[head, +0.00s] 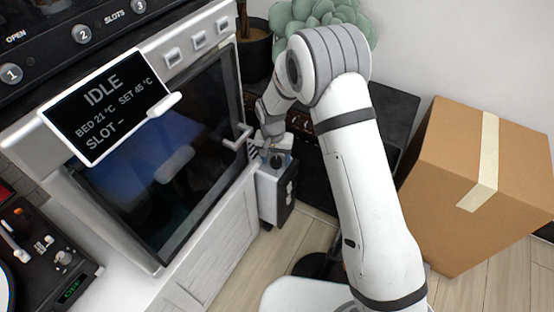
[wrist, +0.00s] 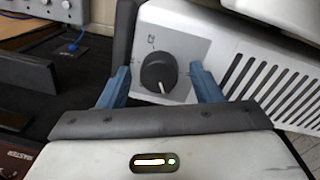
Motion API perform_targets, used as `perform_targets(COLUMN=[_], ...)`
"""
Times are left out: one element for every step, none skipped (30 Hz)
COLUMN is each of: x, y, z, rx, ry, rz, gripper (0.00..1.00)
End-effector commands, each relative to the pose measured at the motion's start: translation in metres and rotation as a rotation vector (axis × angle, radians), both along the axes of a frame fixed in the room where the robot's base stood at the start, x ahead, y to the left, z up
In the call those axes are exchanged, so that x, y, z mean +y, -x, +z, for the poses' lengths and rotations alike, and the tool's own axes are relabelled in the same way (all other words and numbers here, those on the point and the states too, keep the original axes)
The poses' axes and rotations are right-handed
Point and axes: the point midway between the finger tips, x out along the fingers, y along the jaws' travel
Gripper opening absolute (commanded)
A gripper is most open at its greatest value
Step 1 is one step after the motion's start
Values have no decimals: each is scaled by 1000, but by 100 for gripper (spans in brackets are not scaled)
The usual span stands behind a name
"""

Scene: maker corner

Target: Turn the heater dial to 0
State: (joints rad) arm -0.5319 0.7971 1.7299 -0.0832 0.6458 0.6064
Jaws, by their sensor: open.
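The heater (head: 272,199) is a small white and dark box low beside the white printer cabinet, partly hidden by my arm in the head view. In the wrist view the heater (wrist: 262,75) shows a white top and a slotted grille. Its dial (wrist: 157,70) is round and black, with a white pointer line toward the lower right of the picture. A small mark sits above the dial; I cannot read it. My gripper (wrist: 160,78) is open, with one blue finger to each side of the dial. I see gaps between fingers and dial. The gripper (head: 274,148) is small in the head view.
The printer (head: 160,170) with its glass door and IDLE screen (head: 105,105) stands close left of the heater. A cardboard box (head: 485,185) stands on the floor at right. A potted plant (head: 255,50) and dark equipment (head: 390,115) are behind my arm.

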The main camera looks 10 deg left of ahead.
Motion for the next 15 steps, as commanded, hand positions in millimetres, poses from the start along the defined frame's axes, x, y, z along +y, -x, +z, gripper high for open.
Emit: perform_targets(x=[0,0,0,0,0,0,0,0,0,0,0,0,-1,-1,-1], y=[0,0,0,0,0,0,0,0,0,0,0,0,0,0,0], z=[1,1,1,1,1,1,1,1,1,1,1,1,1,1,1], rx=[0,0,0,0,0,0,0,0,0,0,0,0,0,0,0], ry=[0,0,0,0,0,0,0,0,0,0,0,0,0,0,0], rz=[0,0,0,0,0,0,-1,-1,-1,-1,-1,-1,-1,-1,-1], gripper=[59,59,59,57,55,51,49,46,43,41,38,35,32,30,27])
